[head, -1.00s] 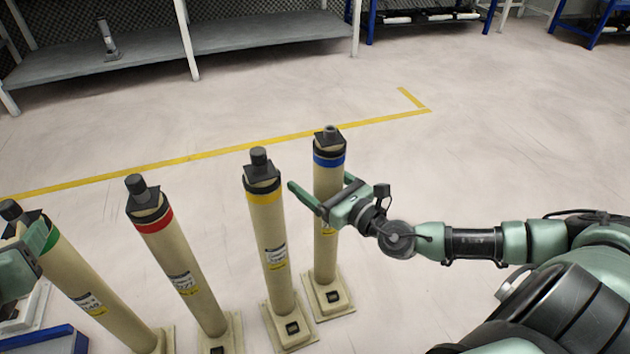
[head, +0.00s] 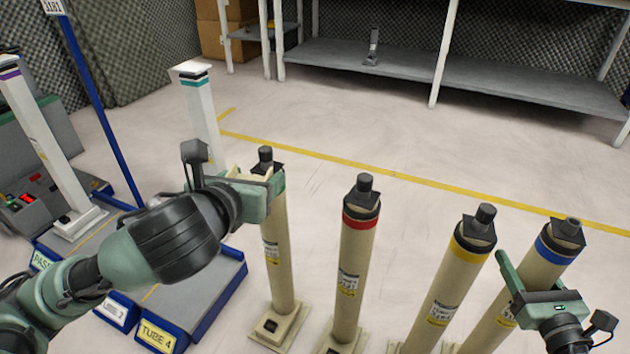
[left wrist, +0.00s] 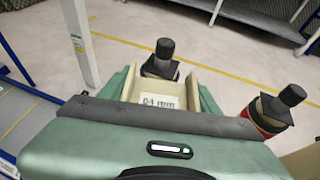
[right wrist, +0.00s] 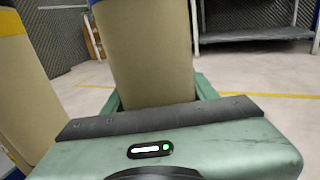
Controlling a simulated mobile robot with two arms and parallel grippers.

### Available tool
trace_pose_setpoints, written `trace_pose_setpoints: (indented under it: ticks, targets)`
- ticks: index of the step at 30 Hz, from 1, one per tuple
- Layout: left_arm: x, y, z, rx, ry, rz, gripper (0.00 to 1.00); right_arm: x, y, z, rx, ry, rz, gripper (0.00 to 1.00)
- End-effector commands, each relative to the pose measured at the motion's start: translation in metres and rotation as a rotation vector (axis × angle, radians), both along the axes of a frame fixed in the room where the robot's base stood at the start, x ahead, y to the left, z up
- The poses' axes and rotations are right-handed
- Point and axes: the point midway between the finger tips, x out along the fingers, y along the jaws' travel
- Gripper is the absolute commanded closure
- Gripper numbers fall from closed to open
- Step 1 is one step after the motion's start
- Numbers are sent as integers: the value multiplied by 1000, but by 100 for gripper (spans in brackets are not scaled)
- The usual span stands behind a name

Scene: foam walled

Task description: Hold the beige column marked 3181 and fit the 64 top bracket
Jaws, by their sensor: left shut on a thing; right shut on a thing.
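My left gripper (head: 268,182) is shut on a small beige bracket (left wrist: 150,84) with a label that seems to read 64 mm. The bracket is at the top of a beige column (head: 276,235) with a dark cap (left wrist: 160,60); whether it is seated is unclear. My right gripper (head: 528,278) is shut on the beige column with the blue band (head: 552,250), which fills the jaws in the right wrist view (right wrist: 145,50). Column labels are too small to read; a sign reading 3181 (head: 53,7) hangs on a blue post.
Beige columns with a red band (head: 360,222) and a yellow band (head: 470,255) stand between my grippers. White posts (head: 202,115) stand at left beside blue-edged trays (head: 222,300). A grey shelf (head: 480,85) is behind; the floor before it is clear.

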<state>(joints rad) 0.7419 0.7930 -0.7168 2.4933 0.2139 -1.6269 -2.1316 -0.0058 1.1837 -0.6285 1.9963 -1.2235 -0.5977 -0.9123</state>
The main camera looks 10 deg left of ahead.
Motion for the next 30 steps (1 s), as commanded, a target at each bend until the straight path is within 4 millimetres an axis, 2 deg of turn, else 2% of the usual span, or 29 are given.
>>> trace_pose_setpoints:
  ticks: [4, 8, 12, 19, 24, 30]
  targets:
    - [3, -24, 9, -5, -5, -74, 85, -1, 1, -1, 1, 3, 3, 100]
    - [5, -70, 27, -7, -9, -218, 85, -1, 1, -1, 2, 4, 3, 100]
    - [35, -117, 51, 3, -11, -275, 85, -1, 1, -1, 2, 4, 3, 100]
    - [64, -206, 92, 6, -10, -433, 85, -1, 1, -2, 2, 5, 4, 100]
    - [70, -268, 117, 8, -9, -570, 85, -1, 2, -2, 3, 6, 4, 100]
    - [65, -333, 138, 10, -10, -736, 85, -1, 2, -2, 3, 6, 4, 100]
